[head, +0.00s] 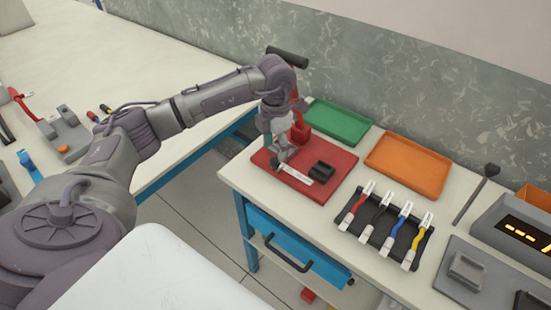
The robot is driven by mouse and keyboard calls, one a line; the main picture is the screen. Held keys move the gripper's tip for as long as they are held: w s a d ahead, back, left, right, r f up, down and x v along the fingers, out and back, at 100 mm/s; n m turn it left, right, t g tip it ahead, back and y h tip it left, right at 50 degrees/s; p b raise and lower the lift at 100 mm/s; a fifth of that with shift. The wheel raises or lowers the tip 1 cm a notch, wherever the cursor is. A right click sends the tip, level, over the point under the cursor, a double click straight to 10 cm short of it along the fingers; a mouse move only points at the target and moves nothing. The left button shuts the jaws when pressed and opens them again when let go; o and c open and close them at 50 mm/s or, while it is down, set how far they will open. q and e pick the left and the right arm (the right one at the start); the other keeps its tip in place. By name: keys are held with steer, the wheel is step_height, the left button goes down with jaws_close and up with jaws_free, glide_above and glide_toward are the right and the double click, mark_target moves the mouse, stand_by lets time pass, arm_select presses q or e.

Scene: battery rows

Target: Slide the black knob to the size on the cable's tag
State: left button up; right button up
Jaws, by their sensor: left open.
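A red baseplate (336,189) lies on the table with a red upright tool (301,131) at its back. A white scale strip (294,174) runs along the plate; its marks are too small to read. A black block (321,172) sits beside the strip. I cannot make out the black knob for certain; my gripper may hide it. My left gripper (281,158) is open, pointing down just above the strip's left end; I cannot tell if it touches. Several cables (389,223) with white tags lie in a black holder (378,233); the tag writing is unreadable. My right gripper is out of view.
A green tray (339,124) and an orange tray (409,164) stand at the back. A grey device with a lit display (525,232) and a grey plate (446,291) are at the right. A blue drawer (296,252) is below the table edge. Another table holds tools at left.

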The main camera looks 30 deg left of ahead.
mark_target(276, 160)
arm_select(q)
step_height(276, 160, down, 6)
steer(key=shift+r, duration=0.1)
jaws_close()
stand_by(0.5)
steer(key=shift+d, duration=0.1)
